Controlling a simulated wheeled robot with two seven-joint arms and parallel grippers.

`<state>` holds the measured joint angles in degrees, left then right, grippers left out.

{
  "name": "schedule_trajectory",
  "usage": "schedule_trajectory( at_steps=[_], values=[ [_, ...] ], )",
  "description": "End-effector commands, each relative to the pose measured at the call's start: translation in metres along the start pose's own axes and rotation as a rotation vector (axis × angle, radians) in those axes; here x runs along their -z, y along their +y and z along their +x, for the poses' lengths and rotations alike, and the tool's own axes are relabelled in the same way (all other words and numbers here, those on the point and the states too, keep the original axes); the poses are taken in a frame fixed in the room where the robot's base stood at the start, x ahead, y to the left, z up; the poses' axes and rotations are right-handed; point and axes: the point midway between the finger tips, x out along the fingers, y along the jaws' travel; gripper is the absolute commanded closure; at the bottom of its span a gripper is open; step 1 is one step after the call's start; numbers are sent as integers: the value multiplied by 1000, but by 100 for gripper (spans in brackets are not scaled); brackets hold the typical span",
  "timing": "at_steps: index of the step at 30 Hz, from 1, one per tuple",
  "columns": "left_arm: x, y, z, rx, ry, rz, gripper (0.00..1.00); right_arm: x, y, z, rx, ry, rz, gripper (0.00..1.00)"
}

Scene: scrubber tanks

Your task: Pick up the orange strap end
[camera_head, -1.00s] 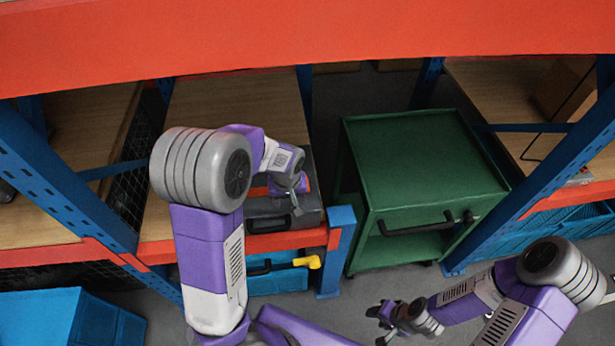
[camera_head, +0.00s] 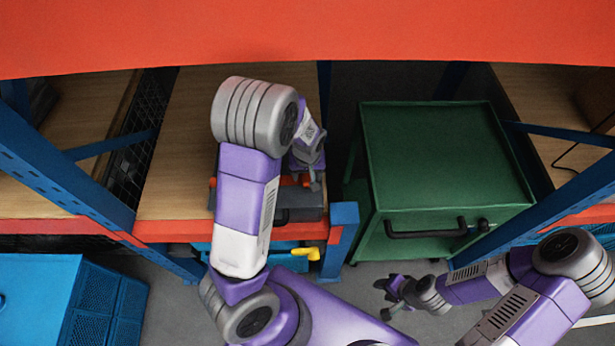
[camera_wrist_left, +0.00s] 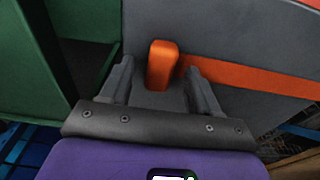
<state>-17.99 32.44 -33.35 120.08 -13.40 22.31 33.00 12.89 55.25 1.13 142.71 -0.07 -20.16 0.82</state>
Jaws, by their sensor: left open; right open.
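The orange strap end (camera_wrist_left: 161,64) stands up as a short orange tab in the left wrist view, between the open fingers of my left gripper (camera_wrist_left: 162,82). I cannot tell whether the fingers touch it. An orange strap (camera_wrist_left: 250,79) runs right from it across a dark grey case. In the head view the grey case (camera_head: 298,205) lies on the shelf's front edge, partly hidden by my left arm. My left gripper (camera_head: 315,178) is over the case's right end. My right gripper (camera_head: 392,297) is open and empty, low at the right, away from the case.
A green cabinet (camera_head: 440,150) with a dark handle stands right of the shelf. A blue post (camera_head: 340,240) is close to the case's right end. An orange beam (camera_head: 300,35) crosses the top. A blue crate (camera_head: 40,300) sits lower left.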

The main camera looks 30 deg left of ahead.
Motion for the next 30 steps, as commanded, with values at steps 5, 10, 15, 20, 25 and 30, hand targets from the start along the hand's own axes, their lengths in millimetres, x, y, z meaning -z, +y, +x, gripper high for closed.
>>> schedule_trajectory(
  at_steps=[5,10,15,20,25,30],
  values=[
    [0,0,6,-2,1,0,38,0,0,1,0,0,0,57],
    [0,0,6,-2,1,1,44,0,0,1,0,0,0,57],
    [0,0,6,-1,1,1,70,0,0,1,0,0,0,57],
    [0,0,6,-1,1,1,93,0,0,1,0,0,0,57],
    [0,0,6,-1,1,1,93,0,0,1,0,0,0,57],
    [3,1,-8,-3,4,1,93,0,-1,-2,0,0,0,57]
  ],
)
